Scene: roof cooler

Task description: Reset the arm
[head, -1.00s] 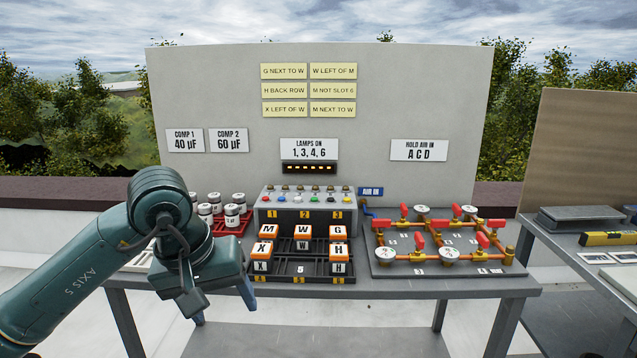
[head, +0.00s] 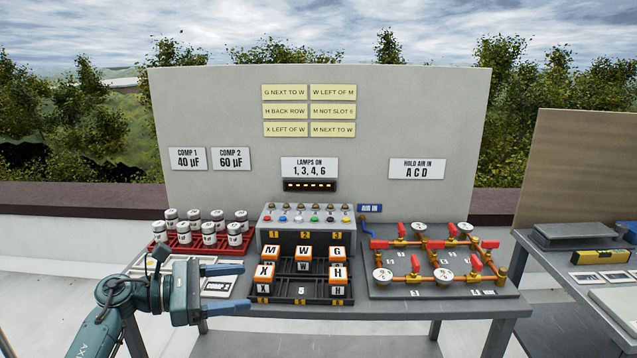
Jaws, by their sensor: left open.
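My left gripper (head: 218,290) is at the lower left of the head view, in front of the bench's left end. Its two fingers point right and stand apart, with nothing between them. Its arm comes in from the lower left edge. The fingers are left of the black slotted rack (head: 300,290) and apart from its lettered blocks. My right gripper is not in view.
The bench holds a red tray (head: 182,246) of white canisters, a grey lamp box (head: 305,218) and a valve board (head: 440,270) with red handles. Behind stands a grey panel (head: 410,120) with notes. A second table (head: 560,262) is at the right.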

